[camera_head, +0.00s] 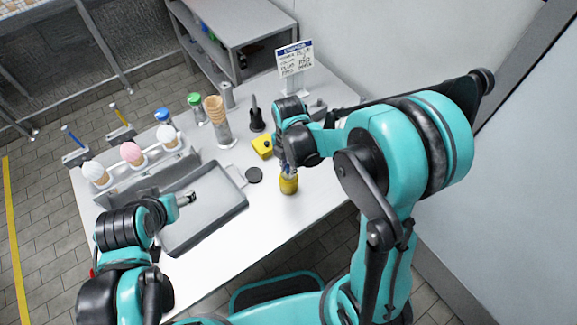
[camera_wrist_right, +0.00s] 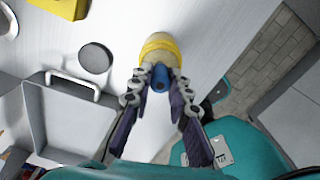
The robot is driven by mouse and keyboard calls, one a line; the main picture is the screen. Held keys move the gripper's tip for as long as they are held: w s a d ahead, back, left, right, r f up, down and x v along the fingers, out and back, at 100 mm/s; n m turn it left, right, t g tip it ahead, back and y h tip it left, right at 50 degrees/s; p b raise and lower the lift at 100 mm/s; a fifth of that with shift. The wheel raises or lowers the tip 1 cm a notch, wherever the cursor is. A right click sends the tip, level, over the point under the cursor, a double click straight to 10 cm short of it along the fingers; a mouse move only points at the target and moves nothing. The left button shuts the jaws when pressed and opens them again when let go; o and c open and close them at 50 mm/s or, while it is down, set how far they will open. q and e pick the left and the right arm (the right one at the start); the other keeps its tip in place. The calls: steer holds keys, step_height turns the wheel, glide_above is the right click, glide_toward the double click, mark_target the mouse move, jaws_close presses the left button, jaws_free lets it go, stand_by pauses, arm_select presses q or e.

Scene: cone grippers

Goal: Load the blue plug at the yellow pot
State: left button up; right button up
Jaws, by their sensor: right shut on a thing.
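The yellow pot (camera_head: 289,186) stands on the white table near its front right edge. In the right wrist view, the yellow pot (camera_wrist_right: 159,45) is just beyond my fingertips. My right gripper (camera_head: 287,166) is directly above the pot, pointing down. In the right wrist view, my right gripper (camera_wrist_right: 160,90) is shut on the blue plug (camera_wrist_right: 160,77). The plug overlaps the pot's near side there; I cannot tell whether it is inside or above it.
The grey tray (camera_head: 175,243) lies left of the pot, with a black disc (camera_head: 253,175) between them. A yellow block (camera_head: 262,146), stacked cones (camera_head: 214,108) and a sign (camera_head: 294,57) stand farther back. A rack of scoops (camera_head: 132,153) is at left. Table in front is clear.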

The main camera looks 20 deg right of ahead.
stand_by(0.3)
steer(key=shift+r+p, duration=2.65)
steer(key=shift+r, duration=0.9)
steer(key=shift+w+d+f+m+b, duration=0.1)
steer(key=shift+w+f+m+b, duration=0.15)
steer(key=shift+m+b, duration=0.35)
steer(key=w+d+f+m+b, duration=0.2)
steer(key=m+b, duration=0.2)
steer(key=m, duration=0.8)
steer(key=w+d+f+m+b, duration=0.2)
steer(key=w+f+m+b, duration=0.1)
steer(key=m, duration=0.8)
steer(key=shift+w+d+f+m+b, duration=0.2)
steer(key=shift+w+d+m+b, duration=0.15)
steer(key=shift+b, duration=0.25)
